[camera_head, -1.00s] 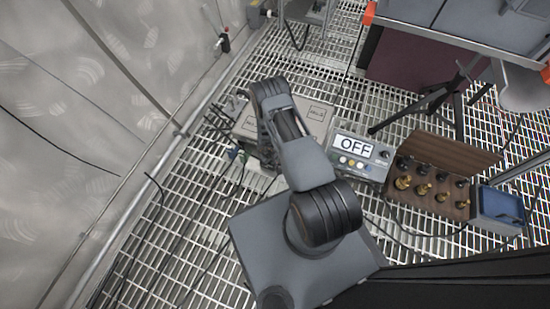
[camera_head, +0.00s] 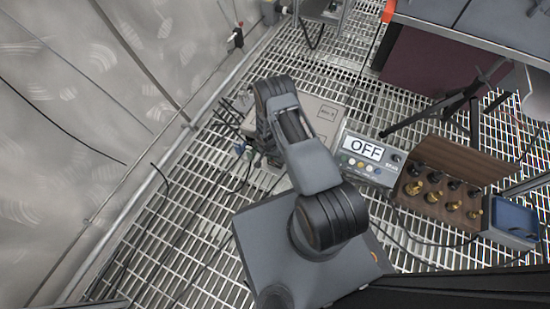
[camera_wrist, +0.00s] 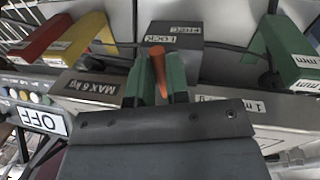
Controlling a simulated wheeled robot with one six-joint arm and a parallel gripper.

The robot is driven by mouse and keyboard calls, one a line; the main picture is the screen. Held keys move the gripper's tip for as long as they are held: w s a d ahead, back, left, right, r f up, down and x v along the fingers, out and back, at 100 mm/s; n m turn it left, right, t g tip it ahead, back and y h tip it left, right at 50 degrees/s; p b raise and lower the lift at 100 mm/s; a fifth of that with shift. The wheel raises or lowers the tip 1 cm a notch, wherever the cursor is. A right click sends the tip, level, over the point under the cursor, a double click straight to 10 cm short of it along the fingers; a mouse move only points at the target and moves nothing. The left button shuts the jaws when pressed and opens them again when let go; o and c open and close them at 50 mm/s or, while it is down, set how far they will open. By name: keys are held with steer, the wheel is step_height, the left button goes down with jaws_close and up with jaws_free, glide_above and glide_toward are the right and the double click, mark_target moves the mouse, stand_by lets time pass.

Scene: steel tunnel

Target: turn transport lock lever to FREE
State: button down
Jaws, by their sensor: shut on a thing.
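The lock lever (camera_wrist: 157,62) is an orange-red handle in the wrist view, in front of a dark grey block (camera_wrist: 196,32) with LOCK and FREE labels. The lever stands near the LOCK label, tilted slightly. My gripper (camera_wrist: 160,78) has green fingers, one on each side of the lever, and is shut on it. In the head view my arm covers part of a grey box (camera_head: 318,117), and the lever and fingers cannot be made out there.
A red bracket (camera_wrist: 32,42), a yellow bracket (camera_wrist: 78,40) and a green bracket (camera_wrist: 288,50) flank the lever. A wooden rack (camera_head: 425,200) holds several brass pieces. Cables lie on the grating left of the grey box.

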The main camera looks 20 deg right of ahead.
steer(key=shift+w+a+m, duration=0.15)
steer(key=shift+w+m, duration=0.05)
steer(key=shift+m, duration=0.4)
steer(key=c, duration=1.1)
jaws_free()
step_height(320, 180, up, 14)
steer(key=w+a+p, duration=0.1)
steer(key=w+p, duration=0.1)
steer(key=p, duration=0.9)
steer(key=shift+a+f, duration=0.15)
steer(key=shift+a, duration=0.25)
steer(key=shift+f, duration=0.1)
